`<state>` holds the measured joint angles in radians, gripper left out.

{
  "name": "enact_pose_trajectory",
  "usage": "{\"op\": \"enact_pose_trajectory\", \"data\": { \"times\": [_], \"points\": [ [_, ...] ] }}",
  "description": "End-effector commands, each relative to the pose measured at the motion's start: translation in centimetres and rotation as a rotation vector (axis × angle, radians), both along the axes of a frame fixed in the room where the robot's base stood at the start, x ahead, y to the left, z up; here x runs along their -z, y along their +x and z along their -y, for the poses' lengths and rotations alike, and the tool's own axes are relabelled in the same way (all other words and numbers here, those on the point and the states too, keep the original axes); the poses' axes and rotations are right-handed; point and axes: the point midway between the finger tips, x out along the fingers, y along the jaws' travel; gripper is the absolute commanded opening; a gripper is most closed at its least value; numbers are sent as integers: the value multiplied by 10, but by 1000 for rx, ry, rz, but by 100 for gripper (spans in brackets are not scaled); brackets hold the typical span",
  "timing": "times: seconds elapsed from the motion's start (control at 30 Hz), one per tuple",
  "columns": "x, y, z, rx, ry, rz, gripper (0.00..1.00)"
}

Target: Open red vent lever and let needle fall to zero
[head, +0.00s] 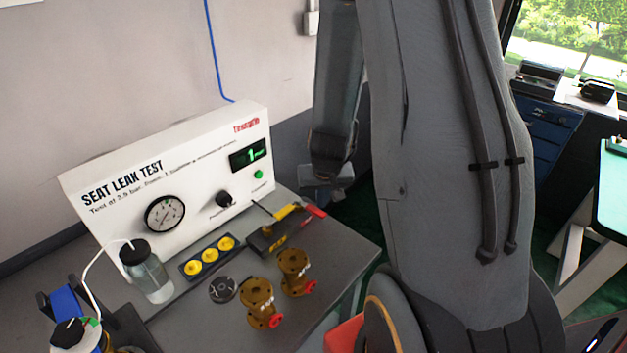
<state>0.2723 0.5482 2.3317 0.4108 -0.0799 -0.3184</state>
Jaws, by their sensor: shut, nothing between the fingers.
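A red lever-like piece (315,211) sticks out at the right end of a dark block with yellow parts (268,236), on the bench in front of the test panel. A round dial gauge (165,213) is on the white panel (105,190). Its needle is too small to read.
Two brass valves with red wheels (262,302) (294,272), a black disc (223,289), yellow rings in a tray (209,256) and a glass bottle (147,272) crowd the bench (335,255). The panel display (248,154) glows green. Bare bench lies right of the valves.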

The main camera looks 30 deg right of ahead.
Motion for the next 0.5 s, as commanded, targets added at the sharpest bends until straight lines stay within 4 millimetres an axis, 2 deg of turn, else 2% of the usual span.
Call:
{"op": "enact_pose_trajectory", "data": {
  "times": [0.5],
  "points": [
    [1,-8,-11,0,4,-7,0]
  ]
}}
